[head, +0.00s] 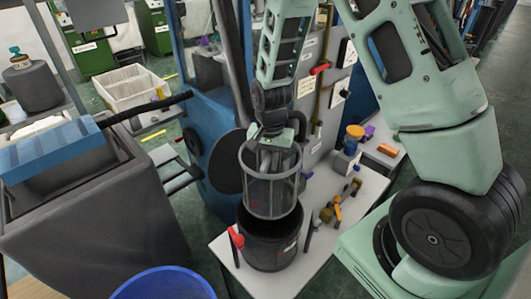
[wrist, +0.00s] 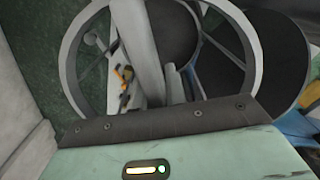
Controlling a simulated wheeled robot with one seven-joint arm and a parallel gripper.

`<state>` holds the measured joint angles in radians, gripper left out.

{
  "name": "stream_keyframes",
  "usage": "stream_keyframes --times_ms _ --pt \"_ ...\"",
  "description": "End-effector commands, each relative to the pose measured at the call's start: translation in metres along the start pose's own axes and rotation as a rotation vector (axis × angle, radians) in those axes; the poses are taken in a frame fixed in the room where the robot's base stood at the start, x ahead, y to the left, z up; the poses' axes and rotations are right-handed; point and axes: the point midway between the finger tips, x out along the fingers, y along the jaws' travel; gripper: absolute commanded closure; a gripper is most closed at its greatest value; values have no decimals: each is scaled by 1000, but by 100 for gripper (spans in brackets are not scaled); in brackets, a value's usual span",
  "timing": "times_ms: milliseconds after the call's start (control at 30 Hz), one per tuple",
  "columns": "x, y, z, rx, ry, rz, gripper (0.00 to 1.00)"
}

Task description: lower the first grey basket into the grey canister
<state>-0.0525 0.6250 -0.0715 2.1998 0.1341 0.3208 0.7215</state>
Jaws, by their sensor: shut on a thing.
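A grey cylindrical basket (head: 270,190) with an open frame hangs upright below my gripper (head: 272,140) in the head view. My gripper is shut on it at its top. The grey canister (head: 268,250), dark with an open top, stands on a white table. The basket's lower end is at the canister's mouth and overlaps its rim in the picture; I cannot tell how far inside it is. In the wrist view the basket's round rim (wrist: 70,50) fills the middle, with a bar across it. My fingertips are hidden there.
The white table (head: 222,246) also bears a red-handled tool (head: 236,237) left of the canister and orange-handled tools (head: 338,208) to its right. A blue machine (head: 215,150) stands behind. A blue bin (head: 165,284) and a grey box-like unit (head: 100,215) are at left.

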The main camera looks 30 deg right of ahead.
Motion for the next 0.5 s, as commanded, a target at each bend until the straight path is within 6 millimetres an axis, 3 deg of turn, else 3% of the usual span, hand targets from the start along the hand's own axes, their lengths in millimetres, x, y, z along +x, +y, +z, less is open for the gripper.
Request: stream_keyframes --times_ms 500 --pt "48 0 0 0 0 0 100"
